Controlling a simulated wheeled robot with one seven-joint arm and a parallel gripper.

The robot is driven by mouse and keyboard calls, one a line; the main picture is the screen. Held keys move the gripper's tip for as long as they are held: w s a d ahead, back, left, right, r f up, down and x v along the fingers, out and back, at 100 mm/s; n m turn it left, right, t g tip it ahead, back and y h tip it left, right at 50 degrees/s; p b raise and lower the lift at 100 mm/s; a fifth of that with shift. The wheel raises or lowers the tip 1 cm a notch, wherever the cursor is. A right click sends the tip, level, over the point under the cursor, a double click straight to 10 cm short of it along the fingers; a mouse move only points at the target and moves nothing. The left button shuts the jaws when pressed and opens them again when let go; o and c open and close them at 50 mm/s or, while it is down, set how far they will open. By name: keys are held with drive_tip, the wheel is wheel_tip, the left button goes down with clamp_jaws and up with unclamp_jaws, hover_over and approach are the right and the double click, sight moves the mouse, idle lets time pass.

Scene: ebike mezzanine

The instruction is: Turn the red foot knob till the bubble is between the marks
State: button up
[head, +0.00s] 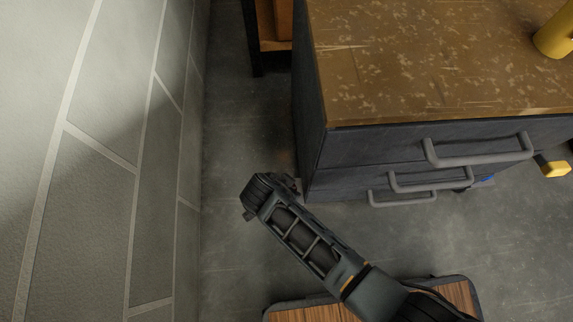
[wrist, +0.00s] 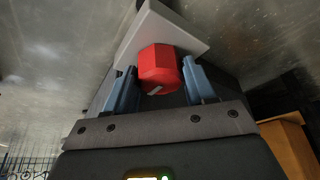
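The red foot knob (wrist: 158,66) shows in the wrist view, with a pale line on the face turned to me. A light grey plate (wrist: 160,28) is behind it. My gripper (wrist: 160,65) has one blue finger on each side of the knob, and both fingertips appear to press against its sides. In the head view my gripper (head: 268,192) is low by the cabinet's near left corner, and the knob is hidden there. A small green-yellow lit strip (wrist: 148,178) is cut off by the wrist view's bottom edge. I cannot tell whether it is the level's vial, and no bubble or marks can be read.
The dark cabinet (head: 400,152) with grey handles and a worn brown top (head: 430,70) stands at right. A yellow cylinder (head: 555,36) is on top. A block wall (head: 90,150) is close at left. A strip of floor (head: 240,120) between them is clear.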

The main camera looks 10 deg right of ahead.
drive_tip(key=c, duration=0.3)
drive_tip(key=shift+m, duration=0.3)
drive_tip(key=m+g, duration=0.1)
drive_tip(key=m, duration=0.2)
drive_tip(key=shift+w+h, duration=0.1)
drive_tip(key=shift+h, duration=0.3)
drive_tip(key=m+g, duration=0.1)
drive_tip(key=m, duration=0.1)
drive_tip(key=m+g, duration=0.1)
drive_tip(key=m, duration=0.2)
drive_tip(key=shift+w+a+b, duration=0.1)
drive_tip(key=shift+w+b, duration=0.05)
drive_tip(key=shift+b, duration=0.2)
drive_tip(key=m+g, duration=0.1)
drive_tip(key=m, duration=0.3)
drive_tip(key=shift+w+m+g, duration=0.1)
drive_tip(key=shift+m+g, duration=0.2)
drive_tip(key=shift+g, duration=0.1)
drive_tip(key=m+g+y, duration=0.1)
drive_tip(key=m, duration=0.3)
drive_tip(key=shift+m, duration=0.4)
drive_tip(key=shift+g, duration=0.3)
